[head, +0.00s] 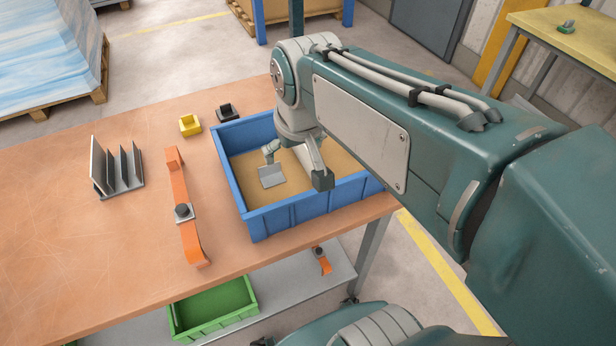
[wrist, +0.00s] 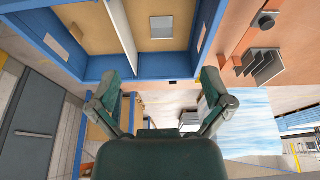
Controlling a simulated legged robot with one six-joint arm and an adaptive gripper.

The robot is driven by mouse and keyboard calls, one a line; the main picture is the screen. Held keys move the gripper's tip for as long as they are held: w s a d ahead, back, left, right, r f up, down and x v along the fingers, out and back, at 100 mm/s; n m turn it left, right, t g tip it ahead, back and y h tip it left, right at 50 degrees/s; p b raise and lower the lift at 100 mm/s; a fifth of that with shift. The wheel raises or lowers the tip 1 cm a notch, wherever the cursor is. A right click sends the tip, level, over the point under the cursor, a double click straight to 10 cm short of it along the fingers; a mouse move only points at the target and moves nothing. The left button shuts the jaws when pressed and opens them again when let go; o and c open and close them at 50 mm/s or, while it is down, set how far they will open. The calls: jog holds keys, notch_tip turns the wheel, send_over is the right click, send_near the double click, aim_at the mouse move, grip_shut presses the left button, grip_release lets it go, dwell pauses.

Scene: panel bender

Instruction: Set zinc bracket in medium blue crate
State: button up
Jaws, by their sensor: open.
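The blue crate (head: 300,214) stands on the orange-brown table, with a tan floor inside. It also shows at the top of the wrist view (wrist: 75,72), where a pale divider (wrist: 121,35) splits it. The zinc bracket (head: 271,178), a small grey piece, lies inside the crate. In the wrist view the bracket (wrist: 161,28) is in the compartment right of the divider, apart from my fingers. My gripper (head: 296,166) is over the crate, fingers spread and empty; it also shows in the wrist view (wrist: 167,98). My arm hides the crate's far right part.
Left of the crate are an orange strip with a dark knob (head: 178,188), a grey upright rack (head: 121,187), a yellow block (head: 190,125) and a black block (head: 229,113). A green crate (head: 213,311) and an orange piece (head: 321,262) are on the lower shelf. The table's left front is clear.

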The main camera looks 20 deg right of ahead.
jog(key=s+f+t, duration=0.1)
jog(key=s, duration=0.7)
jog(key=shift+s+f+t, duration=0.15)
jog(key=shift+f+t, duration=0.2)
jog(key=shift+t, duration=0.05)
jog(key=shift+c, duration=0.3)
jog(key=c, duration=0.5)
jog(key=shift+a, duration=0.1)
jog(key=shift+c, duration=0.2)
